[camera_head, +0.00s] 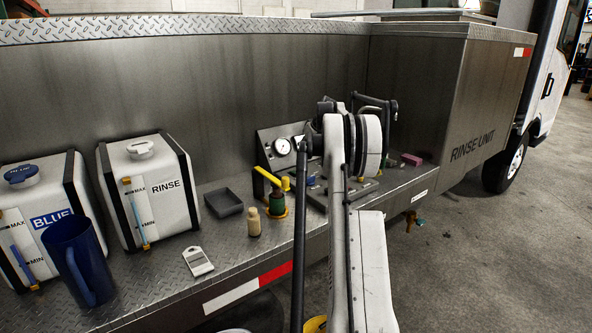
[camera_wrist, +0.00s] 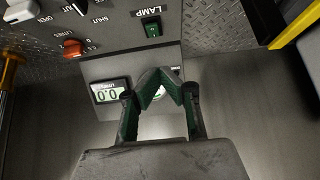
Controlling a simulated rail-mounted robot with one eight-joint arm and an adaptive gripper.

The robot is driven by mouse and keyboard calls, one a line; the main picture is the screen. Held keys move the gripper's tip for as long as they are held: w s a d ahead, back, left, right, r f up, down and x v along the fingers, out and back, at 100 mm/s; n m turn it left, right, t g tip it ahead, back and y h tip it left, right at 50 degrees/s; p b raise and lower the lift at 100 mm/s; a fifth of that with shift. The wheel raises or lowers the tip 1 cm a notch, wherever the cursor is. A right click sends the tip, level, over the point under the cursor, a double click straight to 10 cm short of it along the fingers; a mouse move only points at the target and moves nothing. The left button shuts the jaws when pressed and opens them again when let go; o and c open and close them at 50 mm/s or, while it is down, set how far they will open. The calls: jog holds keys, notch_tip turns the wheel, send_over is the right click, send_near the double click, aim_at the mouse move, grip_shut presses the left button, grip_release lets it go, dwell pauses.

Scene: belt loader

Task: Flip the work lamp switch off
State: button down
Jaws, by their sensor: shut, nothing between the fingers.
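The lamp switch (camera_wrist: 152,29) is a small green rocker in a dark frame beside the word LAMP, at the top middle of the wrist view. It sits on a grey control panel (camera_wrist: 115,63). My gripper (camera_wrist: 160,76), with green-padded fingers, is shut and empty. In the wrist view its tips appear just below the switch, over the panel's lower part; I cannot tell whether they touch it. In the head view the panel (camera_head: 265,134) with its gauge is partly hidden behind my arm, which also hides the switch and my gripper.
A red knob (camera_wrist: 74,47) and a digital display (camera_wrist: 110,91) are on the panel near my fingers.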

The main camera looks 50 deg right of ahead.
jog(key=shift+w+f, duration=0.1)
send_over(293, 173)
jog(key=s, duration=0.1)
jog(key=f, duration=0.4)
jog(key=f+p, duration=0.1)
jog(key=f, duration=0.3)
jog(key=shift+s+a, duration=0.15)
jog(key=shift+s, duration=0.05)
jog(key=f, duration=0.3)
jog(key=shift+s, duration=0.3)
jog(key=shift+a+f, duration=0.1)
jog(key=shift+f, duration=0.3)
